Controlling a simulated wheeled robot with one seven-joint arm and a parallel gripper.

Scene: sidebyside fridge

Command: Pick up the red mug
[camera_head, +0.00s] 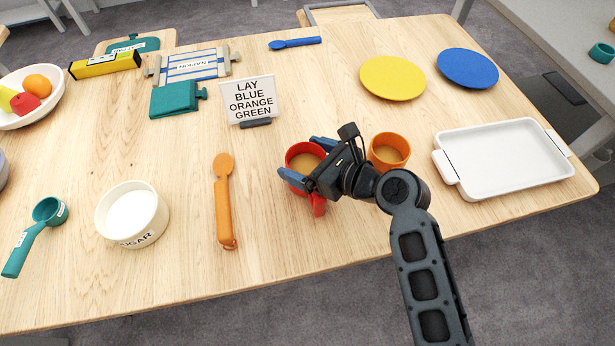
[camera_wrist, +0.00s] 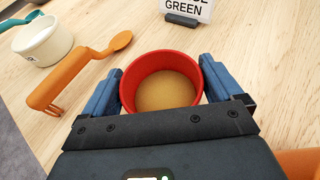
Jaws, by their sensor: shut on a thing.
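The red mug (camera_head: 305,160) stands upright on the wooden table, left of an orange mug (camera_head: 388,150). Its red handle (camera_head: 319,205) points toward the table's front edge. My gripper (camera_head: 302,160) has its blue fingers on two opposite sides of the red mug and is shut on it. In the wrist view the red mug (camera_wrist: 162,62) sits between the two fingers (camera_wrist: 160,85), with a brownish content or inner floor showing. Part of the mug is hidden behind my gripper. I cannot tell whether its base touches the table.
An orange spoon (camera_head: 224,200) and a white sugar bowl (camera_head: 132,212) lie to the left. A sign (camera_head: 248,98) stands behind the red mug. A white tray (camera_head: 510,158) is at the right, with yellow (camera_head: 393,78) and blue (camera_head: 467,68) plates behind. The table in front is clear.

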